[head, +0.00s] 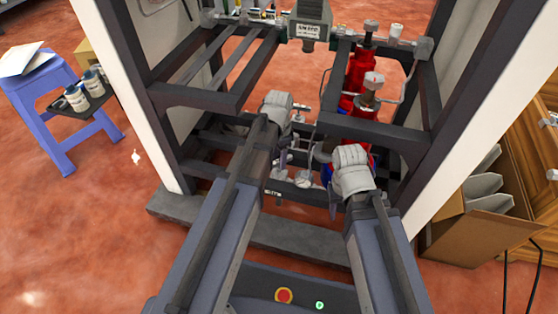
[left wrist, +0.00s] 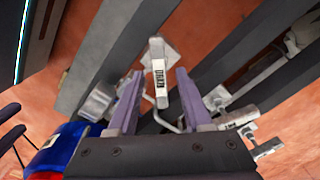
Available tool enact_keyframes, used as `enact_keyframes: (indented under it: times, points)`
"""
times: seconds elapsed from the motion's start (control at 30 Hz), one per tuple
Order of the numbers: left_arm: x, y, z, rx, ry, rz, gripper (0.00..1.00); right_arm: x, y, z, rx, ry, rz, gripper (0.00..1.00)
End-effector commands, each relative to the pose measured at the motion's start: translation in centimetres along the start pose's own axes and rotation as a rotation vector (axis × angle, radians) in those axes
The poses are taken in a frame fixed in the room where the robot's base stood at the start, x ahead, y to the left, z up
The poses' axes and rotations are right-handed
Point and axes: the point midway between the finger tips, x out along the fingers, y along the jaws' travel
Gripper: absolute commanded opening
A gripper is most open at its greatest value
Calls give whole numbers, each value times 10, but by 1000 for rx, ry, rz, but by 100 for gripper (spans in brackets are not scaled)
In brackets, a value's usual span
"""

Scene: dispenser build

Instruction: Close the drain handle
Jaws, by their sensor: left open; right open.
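The drain handle (left wrist: 158,75) is a pale grey lever with a dark-lettered label, seen in the left wrist view. My left gripper (left wrist: 158,90) is open, with one purple-grey finger on each side of the handle. Gaps show between handle and fingers, and I cannot tell the depth between them. In the head view, my left arm reaches into the dark frame and its wrist hides most of the handle area. My right gripper (head: 332,158) is beside it, further right, near the red cylinder; its fingers are mostly hidden.
A second labelled lever (left wrist: 238,118) and pipe fittings lie right of the handle. A red cylinder (head: 361,72) stands in the frame (head: 195,97). A blue stool (head: 45,95) is at left, and a cardboard box (head: 475,225) at right. Open floor lies at left.

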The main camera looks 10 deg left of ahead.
Motion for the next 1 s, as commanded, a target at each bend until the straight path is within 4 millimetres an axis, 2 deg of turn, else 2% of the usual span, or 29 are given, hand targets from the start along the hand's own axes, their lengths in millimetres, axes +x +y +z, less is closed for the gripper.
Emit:
enact_keyframes:
  times: [0.17,0.6,1.0]
  points:
    - [-1,0,0,0,0,0,48,-1,0,0,0,0,0,50]
    - [-1,0,0,0,0,0,0,-1,0,0,0,0,0,50]
    - [-1,0,0,2,0,0,0,-1,0,0,0,0,0,50]
